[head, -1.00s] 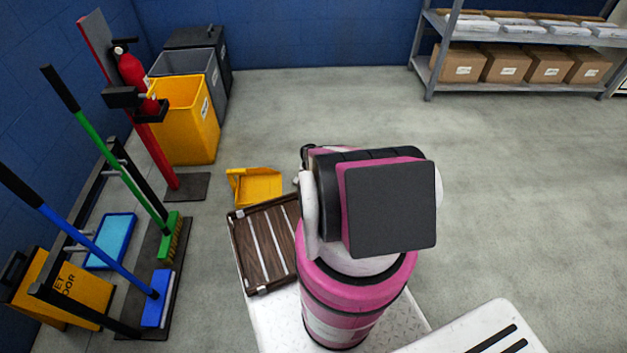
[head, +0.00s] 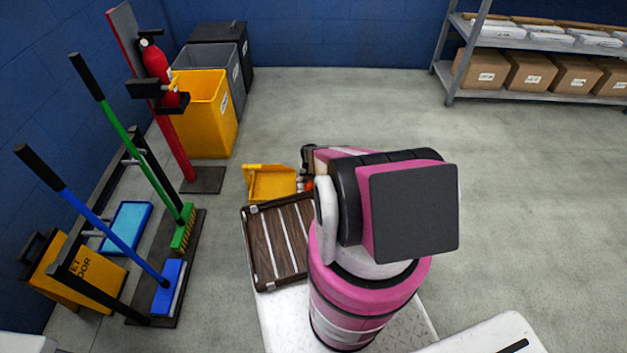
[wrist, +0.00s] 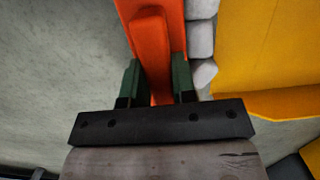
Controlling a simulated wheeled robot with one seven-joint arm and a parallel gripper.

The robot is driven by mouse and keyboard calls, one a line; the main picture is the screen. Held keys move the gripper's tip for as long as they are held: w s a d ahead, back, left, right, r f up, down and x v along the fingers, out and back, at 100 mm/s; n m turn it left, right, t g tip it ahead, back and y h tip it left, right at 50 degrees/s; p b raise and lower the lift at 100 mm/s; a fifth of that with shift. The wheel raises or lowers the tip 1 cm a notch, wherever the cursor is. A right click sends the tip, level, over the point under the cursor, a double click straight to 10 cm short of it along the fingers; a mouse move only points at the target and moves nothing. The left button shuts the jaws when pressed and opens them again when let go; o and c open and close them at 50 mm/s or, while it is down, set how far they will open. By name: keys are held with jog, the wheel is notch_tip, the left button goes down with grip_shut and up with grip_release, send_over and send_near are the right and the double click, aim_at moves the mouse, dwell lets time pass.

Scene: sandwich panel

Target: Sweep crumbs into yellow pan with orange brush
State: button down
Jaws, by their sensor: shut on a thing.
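The yellow pan (head: 270,183) lies on the grey floor beyond the slatted tray in the head view. Part of it fills the right side of the wrist view (wrist: 265,60). My gripper (wrist: 157,85) is shut on the orange brush (wrist: 153,50), with its green fingers on both sides of the orange handle. Pale bristle tufts (wrist: 201,40) show along the brush's right side, facing the pan and close to it. In the head view only a small bit of orange (head: 308,184) shows beside the pan's right edge; my arm hides the rest. I cannot make out any crumbs.
A brown slatted tray (head: 262,247) sits on my base. A cleaning rack with a green broom (head: 184,230) and a blue broom (head: 168,288) stands at left. A yellow bin (head: 208,118) stands behind. Floor at right is clear.

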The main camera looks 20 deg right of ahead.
jog(key=shift+w+a+r, duration=0.15)
jog(key=shift+w+a, duration=0.45)
jog(key=shift+a, duration=1.45)
jog(key=shift+w+a+r, duration=0.1)
jog(key=shift+w+a, duration=0.55)
jog(key=shift+a, duration=1.45)
jog(key=shift+w+a+r, duration=0.15)
jog(key=shift+w+a, duration=0.45)
jog(key=shift+a, duration=1.45)
jog(key=shift+a+r, duration=0.15)
jog(key=s+d+r, duration=0.1)
jog(key=d+r, duration=0.5)
jog(key=r, duration=0.2)
jog(key=shift+s, duration=0.4)
jog(key=shift+d+r, duration=0.1)
jog(key=shift+d, duration=0.05)
